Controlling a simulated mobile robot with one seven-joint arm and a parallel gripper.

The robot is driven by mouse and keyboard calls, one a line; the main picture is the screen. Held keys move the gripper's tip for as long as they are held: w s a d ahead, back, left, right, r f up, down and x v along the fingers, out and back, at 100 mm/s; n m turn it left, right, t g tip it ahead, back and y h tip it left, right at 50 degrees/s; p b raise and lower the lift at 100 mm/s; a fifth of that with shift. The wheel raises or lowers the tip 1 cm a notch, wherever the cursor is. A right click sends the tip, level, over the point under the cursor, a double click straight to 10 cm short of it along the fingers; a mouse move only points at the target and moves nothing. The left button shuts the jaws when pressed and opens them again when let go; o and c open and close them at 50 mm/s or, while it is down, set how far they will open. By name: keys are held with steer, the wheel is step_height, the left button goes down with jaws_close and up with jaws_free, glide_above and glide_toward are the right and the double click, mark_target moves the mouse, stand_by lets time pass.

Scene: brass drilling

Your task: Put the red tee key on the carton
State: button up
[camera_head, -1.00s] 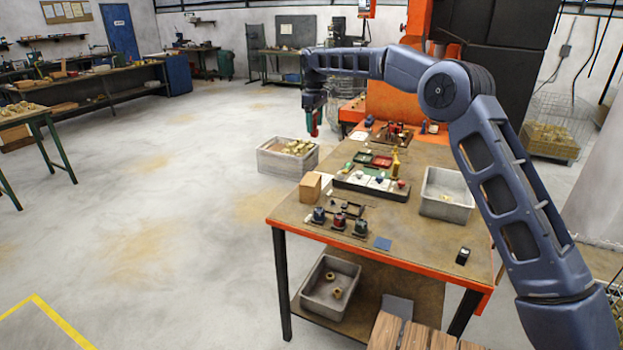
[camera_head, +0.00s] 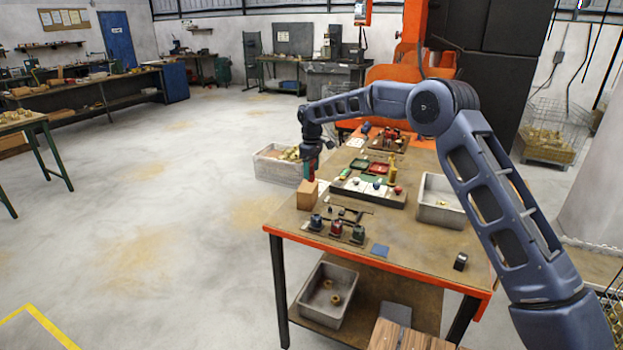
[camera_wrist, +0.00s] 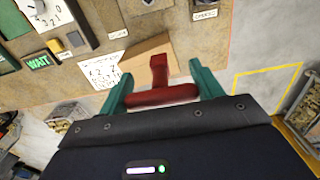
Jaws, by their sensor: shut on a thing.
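The red tee key (camera_wrist: 160,88) is held between the two green fingers of my gripper (camera_wrist: 163,92) in the wrist view, its crossbar across the jaws. In the head view my gripper (camera_head: 310,166) hangs at the table's left edge, just above the carton (camera_head: 307,196); the red key (camera_head: 310,173) shows small below it. The carton is a plain tan box at the left edge of the table. In the wrist view the carton (camera_wrist: 147,58) lies partly behind the key. I cannot tell whether key and carton touch.
The worktable (camera_head: 420,250) also bears a grey bin (camera_head: 441,213), a tray of small parts (camera_head: 369,191) and a dark rack with several knobbed pieces (camera_head: 338,230). A crate of brass parts (camera_head: 276,168) stands beyond the table's left side. The front of the table is mostly clear.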

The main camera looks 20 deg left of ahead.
mark_target(311, 175)
steer(key=shift+f, duration=1.95)
steer(key=shift+f, duration=0.1)
steer(key=o, duration=1.2)
steer(key=shift+f, duration=0.1)
step_height(311, 175, up, 12)
steer(key=shift+r, duration=0.2)
